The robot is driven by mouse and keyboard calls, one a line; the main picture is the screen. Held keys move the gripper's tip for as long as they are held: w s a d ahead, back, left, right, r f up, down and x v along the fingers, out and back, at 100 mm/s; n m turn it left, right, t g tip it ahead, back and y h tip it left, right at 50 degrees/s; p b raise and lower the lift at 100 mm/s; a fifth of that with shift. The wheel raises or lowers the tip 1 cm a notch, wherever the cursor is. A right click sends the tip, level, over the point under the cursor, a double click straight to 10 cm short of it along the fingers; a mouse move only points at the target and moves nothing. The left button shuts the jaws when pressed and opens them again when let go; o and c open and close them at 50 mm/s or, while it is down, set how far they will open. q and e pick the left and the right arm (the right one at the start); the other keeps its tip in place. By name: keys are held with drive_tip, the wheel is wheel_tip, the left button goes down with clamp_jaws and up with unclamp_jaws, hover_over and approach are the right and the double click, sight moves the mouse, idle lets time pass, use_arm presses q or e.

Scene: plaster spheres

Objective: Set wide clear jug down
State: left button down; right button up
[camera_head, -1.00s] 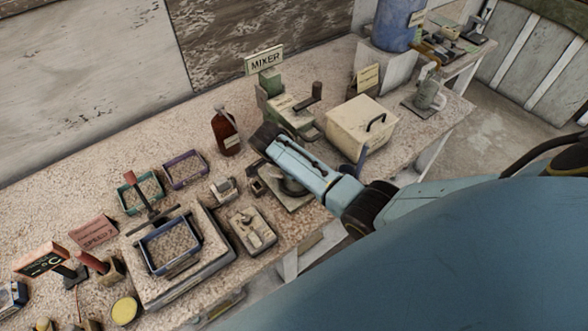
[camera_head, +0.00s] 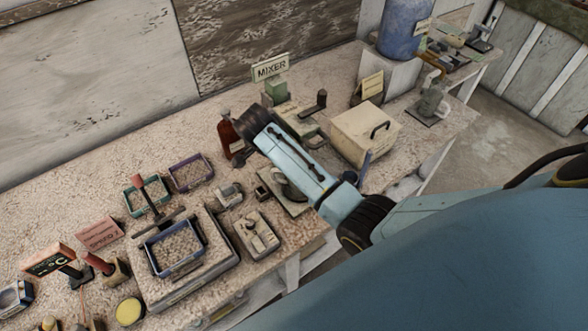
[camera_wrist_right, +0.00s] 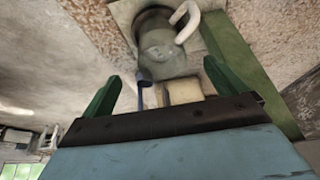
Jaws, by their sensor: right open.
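The wide clear jug (camera_wrist_right: 163,45), greyish and see-through with a pale curved handle, stands on a light square plate (camera_wrist_right: 124,12) in the right wrist view. My right gripper (camera_wrist_right: 160,90) is open, its two green fingers apart with the jug beyond them and nothing clearly held. In the head view my right arm crosses the bench from the right and hides its fingertips. A grey rounded shape on a pale plate, partly hidden by that arm, seems to be the jug (camera_head: 287,188). My left gripper is not in view.
The MIXER sign (camera_head: 270,68) and a brown bottle (camera_head: 229,134) stand behind my arm. A cream box (camera_head: 365,135) is to its right. A blue-rimmed tray (camera_head: 175,248) and several small tools crowd the bench to the left. Bare bench shows near the wall.

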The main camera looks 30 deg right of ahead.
drive_tip(key=shift+v, duration=1.45)
